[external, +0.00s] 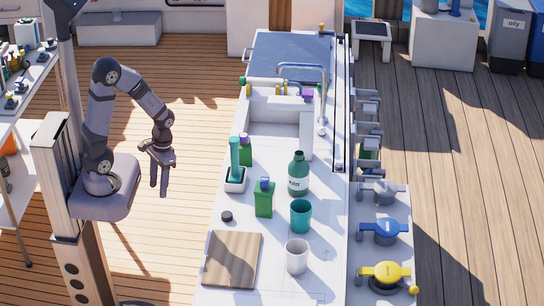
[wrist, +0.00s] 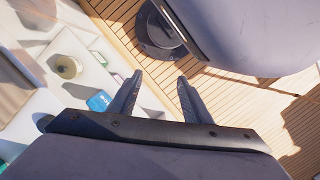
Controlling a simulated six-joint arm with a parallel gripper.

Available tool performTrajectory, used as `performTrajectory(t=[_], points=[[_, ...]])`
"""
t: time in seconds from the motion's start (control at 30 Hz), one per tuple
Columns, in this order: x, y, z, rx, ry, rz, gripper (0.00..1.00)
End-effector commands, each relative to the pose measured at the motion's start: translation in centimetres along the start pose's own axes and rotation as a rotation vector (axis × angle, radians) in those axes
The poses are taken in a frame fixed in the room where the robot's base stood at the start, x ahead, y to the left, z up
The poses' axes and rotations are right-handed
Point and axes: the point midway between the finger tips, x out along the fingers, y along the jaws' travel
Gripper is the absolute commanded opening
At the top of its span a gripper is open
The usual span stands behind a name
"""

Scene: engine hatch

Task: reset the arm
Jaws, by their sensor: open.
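My gripper (external: 160,188) hangs over the wooden deck to the left of the white counter (external: 215,262) in the external view. Its fingers point down and stand apart, with nothing between them.
The counter holds a green bottle (external: 298,174), a teal cup (external: 301,215), a white cup (external: 297,257), a green container (external: 264,198), a cutting board (external: 232,259) and a sink (external: 279,127). Deck between arm and counter is clear.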

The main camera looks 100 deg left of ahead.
Motion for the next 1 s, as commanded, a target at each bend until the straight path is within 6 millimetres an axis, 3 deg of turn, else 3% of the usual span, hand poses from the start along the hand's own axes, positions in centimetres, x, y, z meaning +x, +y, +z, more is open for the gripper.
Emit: performTrajectory(t=[0.03,0.3,0.5,0.7,1.0], points=[[-1.4,1.5,0.7,0.089,0.018,-0.022,0.45],[-6.0,9.0,2.7,0.453,0.139,-0.064,0.45],[-8.0,13.1,4.5,0.648,0.193,-0.07,0.45],[-8.2,14.6,5.7,0.733,0.194,-0.077,0.45],[-8.1,14.8,5.9,0.744,0.193,-0.078,0.45]])
